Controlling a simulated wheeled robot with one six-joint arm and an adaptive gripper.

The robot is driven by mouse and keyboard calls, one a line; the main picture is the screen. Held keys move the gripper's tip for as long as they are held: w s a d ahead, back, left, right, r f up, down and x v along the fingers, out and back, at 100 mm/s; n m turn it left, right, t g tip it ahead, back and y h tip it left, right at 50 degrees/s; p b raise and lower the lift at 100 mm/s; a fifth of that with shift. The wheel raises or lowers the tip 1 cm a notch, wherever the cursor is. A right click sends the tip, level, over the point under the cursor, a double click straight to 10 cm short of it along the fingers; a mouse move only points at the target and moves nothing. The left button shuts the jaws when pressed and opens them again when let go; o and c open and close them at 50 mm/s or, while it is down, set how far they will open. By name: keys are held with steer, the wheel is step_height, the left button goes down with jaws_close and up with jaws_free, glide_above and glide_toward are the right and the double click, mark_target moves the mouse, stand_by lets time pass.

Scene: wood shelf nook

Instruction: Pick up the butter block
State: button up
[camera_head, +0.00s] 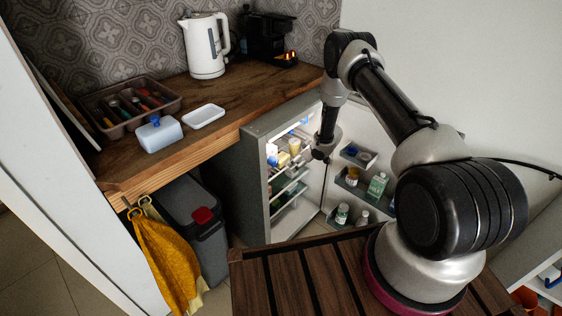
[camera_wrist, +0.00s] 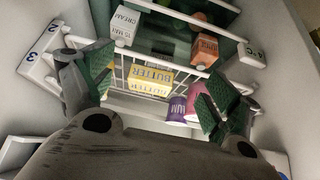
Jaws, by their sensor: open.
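The butter block (camera_wrist: 150,77), a yellow and white pack lettered BUTTER, lies on a white wire shelf in the wrist view. My gripper (camera_wrist: 157,92) is open, with green-padded fingers to the left and right of the butter in the picture. The fingers look apart from it, and nothing is between them. In the head view my gripper (camera_head: 308,155) is at the open fridge (camera_head: 258,185), partly hidden by the arm. Small yellow items show inside there, but I cannot tell which is the butter.
A cream carton (camera_wrist: 124,25), an orange carton (camera_wrist: 205,50) and a purple tub (camera_wrist: 177,108) stand near the butter. The fridge door (camera_head: 345,190) holds bottles at the right.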

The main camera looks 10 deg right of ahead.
mark_target(282, 158)
steer(key=w+a, duration=0.1)
steer(key=w, duration=0.1)
steer(key=w+a, duration=0.3)
steer(key=w, duration=0.1)
steer(key=shift+w+a, duration=0.2)
steer(key=shift+a, duration=0.1)
steer(key=x, duration=0.5)
steer(key=shift+w+a, duration=0.2)
steer(key=shift+w, duration=0.05)
steer(key=shift+c, duration=0.5)
steer(key=c, duration=0.9)
